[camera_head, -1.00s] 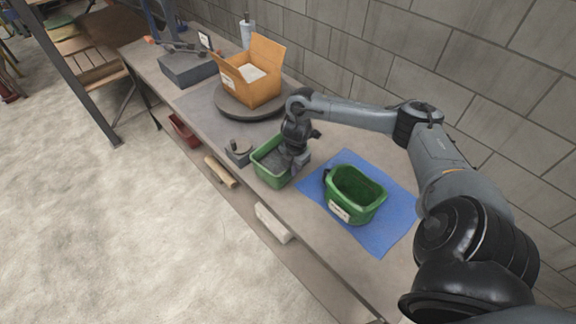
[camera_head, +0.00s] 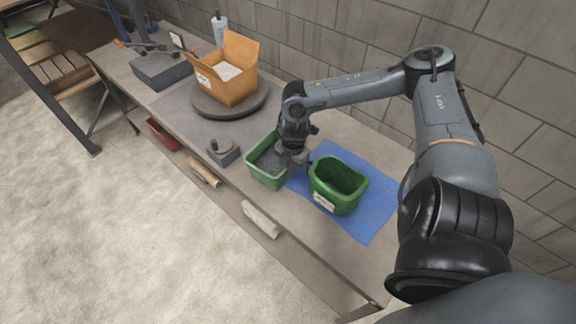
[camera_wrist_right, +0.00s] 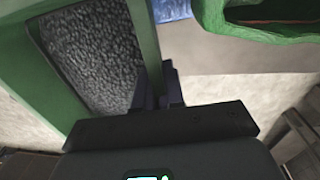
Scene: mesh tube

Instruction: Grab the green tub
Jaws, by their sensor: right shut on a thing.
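A green rectangular tub (camera_head: 263,177) with dark grey gravel-like contents stands near the front edge of the workbench. My right gripper (camera_head: 287,158) is over its right side in the head view. In the right wrist view the fingers (camera_wrist_right: 159,95) are shut on the tub's wall (camera_wrist_right: 145,40), one on each side. The gravel shows to the left of them. Whether the tub's base touches the bench is unclear. A second, darker green tub (camera_head: 335,188) with a white label sits to the right, apart from the gripper; its rim (camera_wrist_right: 265,35) shows in the wrist view. My left gripper is not in view.
The second tub stands on a blue mat (camera_head: 372,222). A small grey block (camera_head: 224,155) lies left of the held tub. Behind are a cardboard box (camera_head: 235,90) on a round turntable (camera_head: 205,108) and a dark grey box (camera_head: 160,72). A block wall bounds the back.

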